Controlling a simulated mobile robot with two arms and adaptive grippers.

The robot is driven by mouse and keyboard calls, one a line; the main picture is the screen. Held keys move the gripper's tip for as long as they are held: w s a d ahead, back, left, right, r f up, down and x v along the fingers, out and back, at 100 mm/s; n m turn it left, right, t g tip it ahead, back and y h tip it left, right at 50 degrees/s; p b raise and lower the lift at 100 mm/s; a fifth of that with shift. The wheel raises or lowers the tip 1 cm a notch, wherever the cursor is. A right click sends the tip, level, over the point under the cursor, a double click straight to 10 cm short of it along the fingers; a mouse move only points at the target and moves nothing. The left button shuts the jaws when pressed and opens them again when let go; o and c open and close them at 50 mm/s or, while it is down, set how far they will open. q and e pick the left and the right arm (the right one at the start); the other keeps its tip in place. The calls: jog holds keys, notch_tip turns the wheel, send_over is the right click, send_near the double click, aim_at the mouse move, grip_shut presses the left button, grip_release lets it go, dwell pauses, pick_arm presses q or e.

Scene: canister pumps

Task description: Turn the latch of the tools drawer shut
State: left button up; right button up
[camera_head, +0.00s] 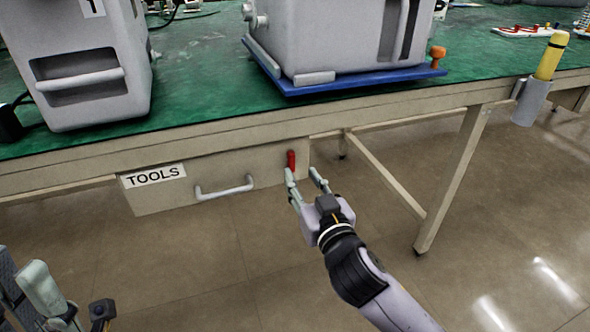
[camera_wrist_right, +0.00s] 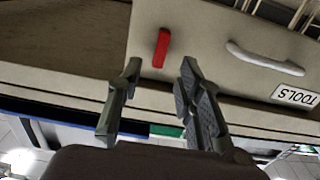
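The tools drawer (camera_head: 215,176) hangs under the green-topped bench. It has a white TOOLS label (camera_head: 153,176) and a pale bar handle (camera_head: 224,189). Its front looks closed. The red latch (camera_head: 291,160) is near the front's right end and stands roughly upright. My right gripper (camera_head: 303,174) is open and empty just in front of the latch. In the right wrist view the latch (camera_wrist_right: 161,48) shows beyond the gap between the open fingertips (camera_wrist_right: 159,68); I see no contact. My left gripper (camera_head: 45,296) is partly in view at the lower left, away from the drawer; its opening is unclear.
On the green bench top (camera_head: 195,60) stand a grey machine (camera_head: 85,55) at left and another on a blue tray (camera_head: 355,80). A holder (camera_head: 530,102) with a yellow tool (camera_head: 550,58) is on the bench edge at right. A bench leg (camera_head: 452,180) stands right of my right gripper.

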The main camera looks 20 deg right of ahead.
aim_at(293, 162)
jog(key=w+b, duration=0.1)
jog(key=w, duration=0.4)
jog(key=shift+w, duration=0.1)
jog(key=shift+c, duration=0.4)
grip_shut()
